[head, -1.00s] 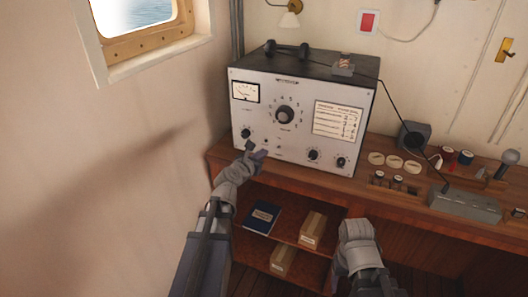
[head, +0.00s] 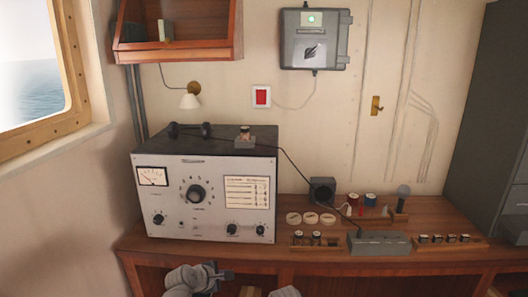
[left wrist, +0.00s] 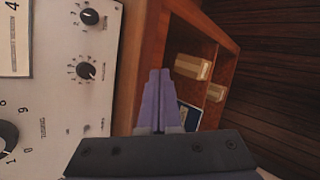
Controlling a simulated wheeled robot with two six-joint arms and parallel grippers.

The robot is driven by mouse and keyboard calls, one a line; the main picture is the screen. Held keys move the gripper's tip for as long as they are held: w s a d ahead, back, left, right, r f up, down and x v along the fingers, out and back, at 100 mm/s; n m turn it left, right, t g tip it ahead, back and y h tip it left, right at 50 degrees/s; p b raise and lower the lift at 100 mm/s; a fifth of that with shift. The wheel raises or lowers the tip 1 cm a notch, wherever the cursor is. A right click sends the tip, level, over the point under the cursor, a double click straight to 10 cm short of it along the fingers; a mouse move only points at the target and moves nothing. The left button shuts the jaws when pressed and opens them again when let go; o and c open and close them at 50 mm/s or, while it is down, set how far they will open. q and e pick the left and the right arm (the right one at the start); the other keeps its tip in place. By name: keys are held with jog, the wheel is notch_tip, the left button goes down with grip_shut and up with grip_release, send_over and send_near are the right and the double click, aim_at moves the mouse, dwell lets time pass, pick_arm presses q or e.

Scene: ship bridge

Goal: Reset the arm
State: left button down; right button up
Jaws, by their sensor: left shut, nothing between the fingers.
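My left gripper (head: 226,274) is low in the head view, in front of the bench edge and below the radio set. Its fingers are shut and empty; in the left wrist view they show as closed purple-grey fingers (left wrist: 158,100). The grey radio set (head: 205,200) stands on the wooden bench, with a dial, knobs and a meter on its front. The gripper is apart from it. A small piece of my right arm shows at the bottom edge; its gripper is out of the picture.
The wooden bench (head: 345,262) carries a black speaker (head: 322,190), white rings (head: 311,218) and a grey key unit (head: 379,243). A wall box (head: 315,40) with a green light hangs above. In the left wrist view, boxes (left wrist: 192,67) sit on the shelf below.

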pick_arm(q)
jog(key=s+d+f+m+g+y, duration=0.2)
jog(key=s+d+f+m+g, duration=0.45)
jog(key=s+m, duration=0.55)
jog(key=s+f+m+g+y, duration=0.1)
jog(key=s+m+g+y, duration=0.2)
jog(key=s+m, duration=0.6)
jog(key=shift+f+m+y, duration=0.3)
jog(key=shift+m+y, duration=0.3)
jog(key=shift+m, duration=0.3)
